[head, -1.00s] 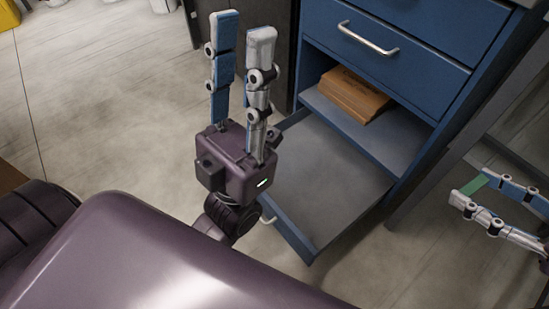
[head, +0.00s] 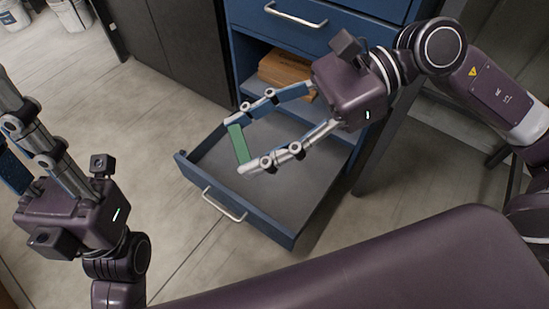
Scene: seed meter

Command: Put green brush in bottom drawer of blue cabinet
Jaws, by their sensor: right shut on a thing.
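The blue cabinet (head: 242,62) stands at the top middle of the head view. Its bottom drawer (head: 262,219) is pulled out, and the part of its grey floor that shows is bare. My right gripper (head: 240,147) reaches in from the right, over the open drawer. Its fingertips are shut on the green brush (head: 239,143), a small green block shape seen from above. The brush appears above the drawer floor; its exact height cannot be told. My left gripper (head: 12,130) is at the left edge, away from the cabinet, with its fingertips partly cut off by the frame.
A stack of brown boards or paper (head: 285,68) lies on the open shelf above the drawer. A closed upper drawer with a handle (head: 296,15) is above it. A dark cabinet (head: 180,50) stands to the left. The floor (head: 150,150) between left gripper and drawer is clear.

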